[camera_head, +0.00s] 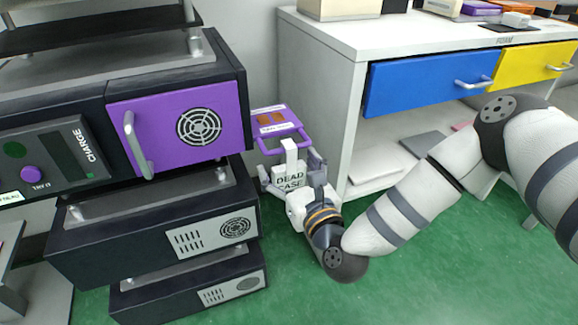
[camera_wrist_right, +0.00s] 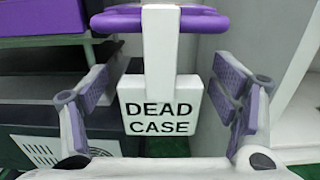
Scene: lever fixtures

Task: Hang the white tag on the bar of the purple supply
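The white tag (camera_head: 290,178) reads "DEAD CASE" and is upright, with a narrow stem at its top. The purple supply (camera_head: 272,121) stands between the dark rack and the white cabinet, and its purple bar (camera_head: 268,149) sticks out in front. The tag's stem crosses in front of the bar; whether its hook is over the bar is hard to tell. The tag also shows in the right wrist view (camera_wrist_right: 160,108), below the bar (camera_wrist_right: 205,22). My right gripper (camera_wrist_right: 162,100) is open, one finger on each side of the tag, with gaps. My left gripper is not in view.
A dark rack holds a purple door (camera_head: 185,125) with a grey handle close left of my right gripper. A white cabinet (camera_head: 325,110) with a blue drawer (camera_head: 425,80) and a yellow drawer (camera_head: 535,64) stands right. Green floor (camera_head: 430,260) is clear in front.

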